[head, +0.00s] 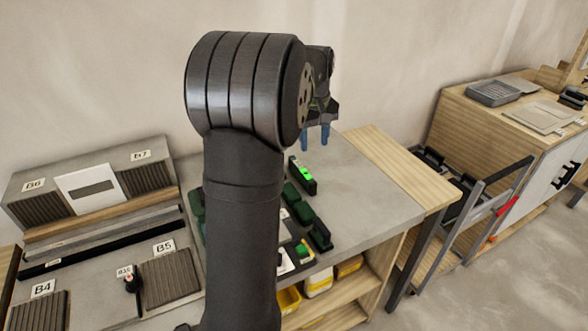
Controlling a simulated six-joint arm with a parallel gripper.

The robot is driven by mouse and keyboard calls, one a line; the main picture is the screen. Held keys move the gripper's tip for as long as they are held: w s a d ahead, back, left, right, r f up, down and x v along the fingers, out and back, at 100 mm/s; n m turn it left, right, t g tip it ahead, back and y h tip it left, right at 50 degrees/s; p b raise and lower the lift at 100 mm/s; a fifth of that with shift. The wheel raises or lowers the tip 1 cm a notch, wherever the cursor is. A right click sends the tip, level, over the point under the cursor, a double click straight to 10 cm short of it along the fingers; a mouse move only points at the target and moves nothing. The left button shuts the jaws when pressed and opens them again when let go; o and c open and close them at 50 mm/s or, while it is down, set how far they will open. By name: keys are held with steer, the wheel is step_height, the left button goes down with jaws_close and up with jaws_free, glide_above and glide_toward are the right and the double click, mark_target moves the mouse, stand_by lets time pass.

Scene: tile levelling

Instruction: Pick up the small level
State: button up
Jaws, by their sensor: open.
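A small bright green object (303,170), which looks like the small level, lies in a narrow dark holder on the grey worktop. My gripper (314,142) points down with its two blue fingers apart and nothing visible between them. In the picture it is just above and slightly right of the green object. The gap in height between them cannot be told from this one view. My own arm covers the middle of the picture and hides part of the worktop.
Dark green cases (298,201) and a black-and-green holder (320,236) stand in front of the level. Labelled tile stands (88,185) fill the left side. The worktop (365,205) is clear to the right. A metal-framed cart (470,215) and a wooden cabinet (520,140) stand farther right.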

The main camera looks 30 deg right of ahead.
mark_target(310, 179)
steer(key=f, duration=0.8)
steer(key=w+f, duration=0.1)
steer(key=f, duration=0.3)
steer(key=shift+w+d, duration=0.1)
steer(key=shift+d, duration=0.2)
steer(key=shift+w+f, duration=0.15)
steer(key=shift+f, duration=0.75)
steer(key=shift+w+f, duration=0.2)
steer(key=shift+f, duration=0.7)
steer(key=shift+w+f, duration=0.15)
steer(key=shift+f, duration=0.75)
jaws_close()
steer(key=shift+r, duration=0.1)
